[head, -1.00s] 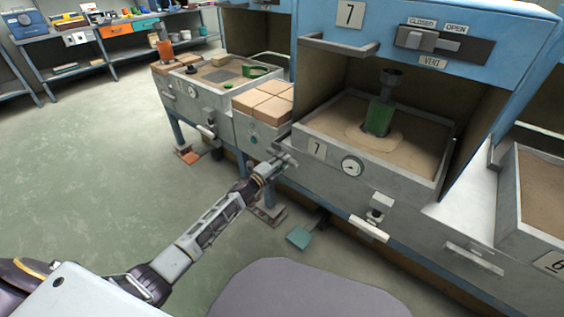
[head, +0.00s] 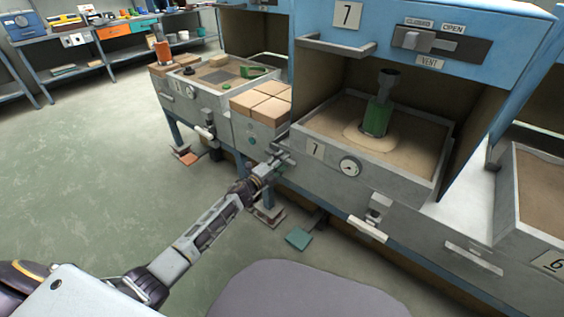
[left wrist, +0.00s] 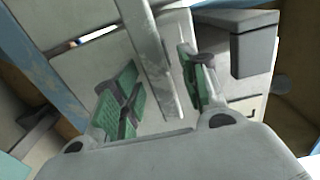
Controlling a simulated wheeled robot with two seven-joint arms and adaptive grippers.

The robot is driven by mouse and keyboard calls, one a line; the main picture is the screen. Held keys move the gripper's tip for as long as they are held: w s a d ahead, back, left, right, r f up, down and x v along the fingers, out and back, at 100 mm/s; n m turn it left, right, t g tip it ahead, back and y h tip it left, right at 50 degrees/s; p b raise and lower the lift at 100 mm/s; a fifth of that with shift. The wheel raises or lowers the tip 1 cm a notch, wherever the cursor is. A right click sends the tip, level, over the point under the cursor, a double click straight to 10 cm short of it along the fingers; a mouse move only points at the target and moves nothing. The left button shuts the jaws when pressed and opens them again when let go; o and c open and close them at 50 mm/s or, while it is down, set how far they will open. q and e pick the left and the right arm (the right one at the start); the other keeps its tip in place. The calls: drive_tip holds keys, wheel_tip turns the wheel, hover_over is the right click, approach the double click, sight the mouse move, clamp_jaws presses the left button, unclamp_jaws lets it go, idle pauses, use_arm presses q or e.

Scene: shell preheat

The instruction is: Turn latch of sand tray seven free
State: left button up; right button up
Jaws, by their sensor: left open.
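Sand tray seven (head: 400,190) is the grey, sand-filled box under the blue hood, with a "7" plate and a gauge on its front. A fitting with a pale handle (head: 368,230) sits low on that front; I cannot tell whether it is the latch. My left gripper (head: 285,155) is at the tray's left front corner, away from that handle. In the left wrist view its green-padded fingers (left wrist: 158,92) are open, with a grey metal bar (left wrist: 150,60) running between them. Contact with the bar cannot be told. My right gripper is out of view.
A green-bodied object (head: 378,115) stands in tray seven's sand. A block-topped cabinet (head: 258,135) stands just left of the tray. Teal (head: 299,238) and orange (head: 186,157) pedals are near the floor. Tray six (head: 538,235) is at the right. Open floor lies left.

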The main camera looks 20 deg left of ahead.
use_arm(q)
drive_tip(key=v, duration=1.1)
drive_tip(key=shift+s, duration=0.2)
idle(0.4)
drive_tip(key=shift+r, duration=0.15)
drive_tip(key=shift+n, duration=0.3)
